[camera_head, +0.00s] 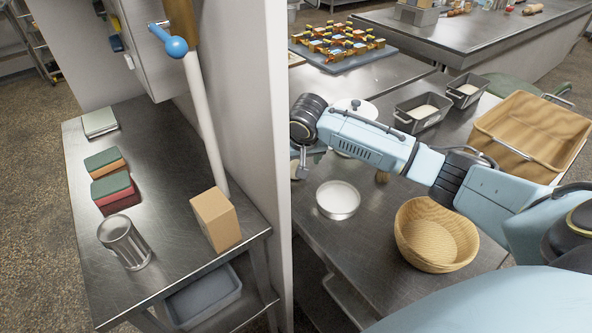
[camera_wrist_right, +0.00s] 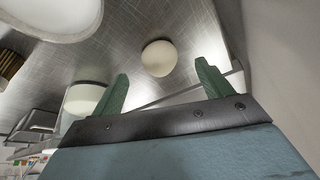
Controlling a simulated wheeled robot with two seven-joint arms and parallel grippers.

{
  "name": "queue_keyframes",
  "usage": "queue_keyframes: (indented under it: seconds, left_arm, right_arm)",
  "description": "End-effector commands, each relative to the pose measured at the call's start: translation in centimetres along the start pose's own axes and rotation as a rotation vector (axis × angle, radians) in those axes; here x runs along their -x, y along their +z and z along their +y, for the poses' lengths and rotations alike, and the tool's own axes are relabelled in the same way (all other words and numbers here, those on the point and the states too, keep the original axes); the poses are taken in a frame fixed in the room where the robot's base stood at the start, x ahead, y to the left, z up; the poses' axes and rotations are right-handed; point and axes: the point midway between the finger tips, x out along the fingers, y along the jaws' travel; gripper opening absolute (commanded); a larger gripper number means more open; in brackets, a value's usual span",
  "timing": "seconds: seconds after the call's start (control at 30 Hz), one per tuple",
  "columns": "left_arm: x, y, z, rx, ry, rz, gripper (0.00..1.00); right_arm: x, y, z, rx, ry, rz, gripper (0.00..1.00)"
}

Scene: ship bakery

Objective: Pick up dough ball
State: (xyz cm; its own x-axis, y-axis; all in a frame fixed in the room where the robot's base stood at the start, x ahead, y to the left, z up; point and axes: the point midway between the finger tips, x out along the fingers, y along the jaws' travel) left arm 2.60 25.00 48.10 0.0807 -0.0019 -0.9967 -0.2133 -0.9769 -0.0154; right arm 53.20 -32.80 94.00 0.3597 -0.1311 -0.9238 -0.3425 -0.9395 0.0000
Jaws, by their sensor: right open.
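The pale, round dough ball (camera_wrist_right: 158,58) lies on a grey metal worktop in the right wrist view. My right gripper (camera_wrist_right: 162,72) is open, with its two green fingers pointing toward the ball. The ball shows between and beyond the fingertips, and nothing is held. In the head view my right gripper (camera_head: 308,156) is over the left edge of the right-hand worktop, beside the wall panel. The ball is mostly or wholly hidden there by the gripper and panel. My left gripper is not in view.
A tall wall panel (camera_head: 262,120) separates the left bench (camera_head: 160,190), holding sponges and a box.

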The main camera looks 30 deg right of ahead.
Motion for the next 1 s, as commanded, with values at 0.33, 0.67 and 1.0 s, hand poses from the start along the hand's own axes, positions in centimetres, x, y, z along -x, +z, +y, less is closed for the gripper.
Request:
queue_keyframes:
  seconds: [0.33,0.67,1.0]
  left_arm:
    - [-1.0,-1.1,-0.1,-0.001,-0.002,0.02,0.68]
    - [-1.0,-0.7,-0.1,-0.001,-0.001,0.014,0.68]
    - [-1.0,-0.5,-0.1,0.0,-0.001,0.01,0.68]
  right_arm:
    - [-4.6,-0.3,0.2,0.0,0.0,-0.001,0.78]
    - [-5.1,-0.3,0.2,0.001,0.0,0.0,0.77]
    - [-5.1,-0.3,0.2,0.001,0.0,0.0,0.32]
